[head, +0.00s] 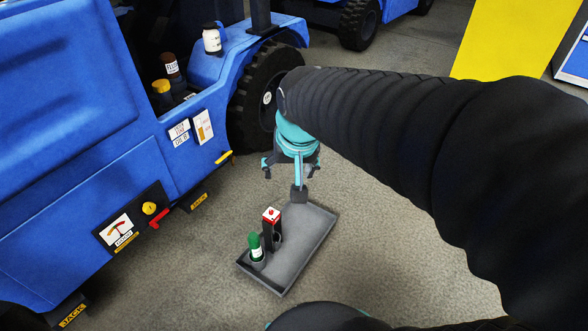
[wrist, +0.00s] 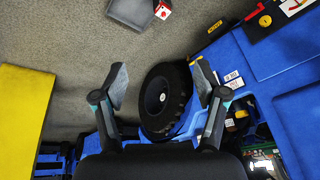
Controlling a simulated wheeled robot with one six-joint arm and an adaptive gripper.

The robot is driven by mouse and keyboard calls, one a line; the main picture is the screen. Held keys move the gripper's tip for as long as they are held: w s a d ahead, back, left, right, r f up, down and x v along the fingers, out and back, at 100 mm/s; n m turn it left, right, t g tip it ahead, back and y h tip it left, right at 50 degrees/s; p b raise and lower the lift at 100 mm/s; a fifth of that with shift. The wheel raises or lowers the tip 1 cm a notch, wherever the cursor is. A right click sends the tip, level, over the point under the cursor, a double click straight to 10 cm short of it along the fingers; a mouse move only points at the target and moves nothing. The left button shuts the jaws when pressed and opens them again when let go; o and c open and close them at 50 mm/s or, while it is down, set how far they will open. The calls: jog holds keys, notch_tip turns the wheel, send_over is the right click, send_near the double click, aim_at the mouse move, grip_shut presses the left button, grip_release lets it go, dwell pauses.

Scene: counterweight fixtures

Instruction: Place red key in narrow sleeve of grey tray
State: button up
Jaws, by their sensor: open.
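A red key-like handle (head: 160,218) sticks out beside the gauge panel on the blue vehicle's side; its red shows at the top right edge of the wrist view (wrist: 287,7). The grey tray (head: 312,236) lies on the floor. I cannot tell which sleeve is the narrow one. My gripper (head: 291,180) is open and empty, above and behind the tray. Its spread fingers also show in the wrist view (wrist: 161,85).
The blue vehicle (head: 75,90) fills the left, with a black tyre (head: 268,92) behind my gripper. A yellow panel (head: 500,40) is at the top right. The floor around the tray is clear.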

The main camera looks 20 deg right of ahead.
jog(key=s+r+n+t, duration=0.1)
jog(key=s+r+n, duration=0.1)
jog(key=s, duration=0.8)
jog(key=shift+r+n, duration=0.15)
jog(key=shift+n, duration=0.35)
dwell(0.3)
